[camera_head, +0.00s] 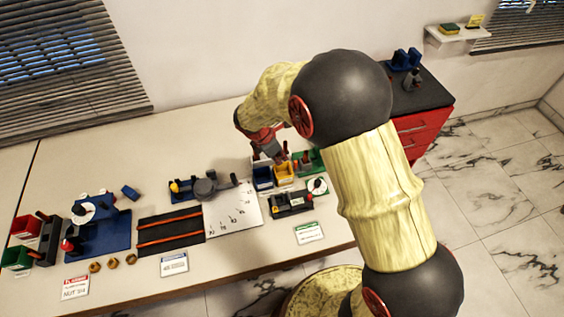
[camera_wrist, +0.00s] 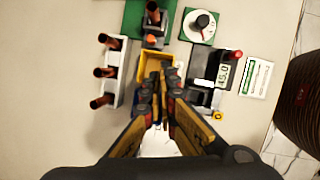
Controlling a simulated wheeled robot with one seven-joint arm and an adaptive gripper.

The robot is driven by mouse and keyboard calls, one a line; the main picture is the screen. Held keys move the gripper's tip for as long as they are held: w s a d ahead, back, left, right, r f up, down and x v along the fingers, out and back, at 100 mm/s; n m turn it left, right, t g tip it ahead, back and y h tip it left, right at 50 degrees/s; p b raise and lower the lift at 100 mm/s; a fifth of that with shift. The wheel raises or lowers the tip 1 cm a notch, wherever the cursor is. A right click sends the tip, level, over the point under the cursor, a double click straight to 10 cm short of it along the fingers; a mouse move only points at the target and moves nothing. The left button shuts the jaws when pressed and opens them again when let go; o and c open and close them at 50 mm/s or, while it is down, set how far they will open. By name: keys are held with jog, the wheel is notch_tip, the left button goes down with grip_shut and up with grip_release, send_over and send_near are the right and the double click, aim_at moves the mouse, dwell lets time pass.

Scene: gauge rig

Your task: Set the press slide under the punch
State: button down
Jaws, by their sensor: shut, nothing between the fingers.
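My gripper (camera_head: 268,150) is shut and empty. In the wrist view its fingertips (camera_wrist: 158,92) are in front of the lower part of a yellow bin (camera_wrist: 154,58), which also shows in the head view (camera_head: 284,171). A green base (camera_wrist: 133,20) with an upright dark block (camera_wrist: 153,22) and an orange-red part lies beyond the bin; it also shows in the head view (camera_head: 313,158). I cannot tell for sure whether this is the press, and I cannot make out the slide or punch. My fingers and arm hide part of this area.
A black device with a display (camera_wrist: 222,72) and a round dial (camera_wrist: 201,24) stand right of the bin. A pale rack with red-brown handles (camera_wrist: 119,73) stands left. A blue fixture (camera_head: 112,238) and black mat (camera_head: 160,232) lie farther left. The back left tabletop is clear.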

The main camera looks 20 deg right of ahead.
aim_at(302, 164)
jog(key=w+d+f+n+b, duration=0.1)
jog(key=f, duration=0.2)
jog(key=d+f+n+b, duration=0.1)
jog(key=f, duration=0.2)
jog(key=w+d+f+b, duration=0.1)
jog(key=f, duration=0.1)
jog(key=shift+w+d+f+n, duration=0.1)
jog(key=shift+w+f+n, duration=0.25)
jog(key=shift+f+n, duration=0.05)
